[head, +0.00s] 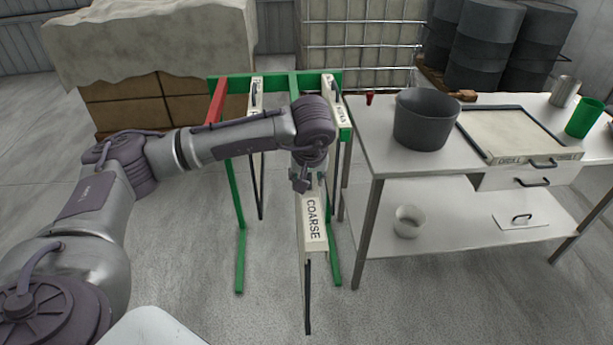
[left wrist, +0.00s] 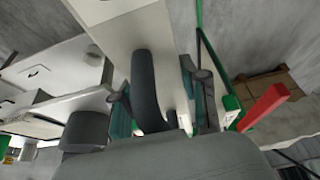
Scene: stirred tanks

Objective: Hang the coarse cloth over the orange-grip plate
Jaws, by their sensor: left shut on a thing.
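A long cream bar labelled COARSE (head: 313,218) points toward me at the front of a green rack, with a thin dark strip (head: 307,292) hanging below it. I take this piece to be the coarse cloth. My left gripper (head: 302,180) is at its far end, shut on it. In the left wrist view my gripper (left wrist: 163,105) closes around a dark curved handle (left wrist: 146,85) on the pale bar (left wrist: 125,30). Two other cream bars, one left (head: 256,88) and one right (head: 338,104), lie on the rack. I cannot make out an orange grip on either. My right gripper is not in view.
The green rack (head: 240,225) has a red bar (head: 215,100) at its left. A white table (head: 380,165) stands close on the right, bearing a dark pot (head: 427,118), a tray (head: 515,125) and a green cup (head: 584,118). Floor at front left is clear.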

